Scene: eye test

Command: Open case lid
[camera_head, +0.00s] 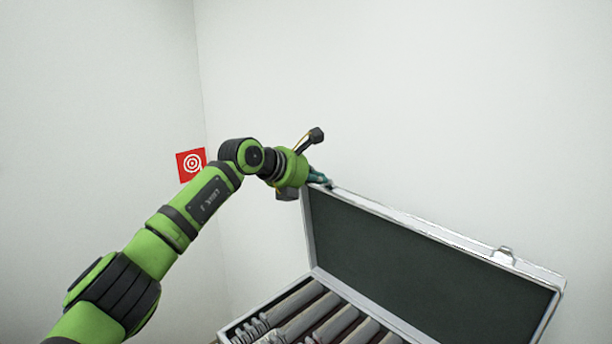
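A silver-edged case stands at the lower right of the head view. Its lid (420,262) is raised, nearly upright, with a dark inner lining and a metal latch on the top edge. The case body (228,333) holds several grey tool-like pieces in a row. My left gripper (322,181) is at the lid's upper left corner, touching or very close to it. Its fingers are small and partly hidden, so I cannot tell whether they are closed on the edge. My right gripper is not in view.
A red square with a white target sign (190,164) is on the wall at the left, behind my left arm. Plain pale walls meet in a corner behind the case. The space above the lid is clear.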

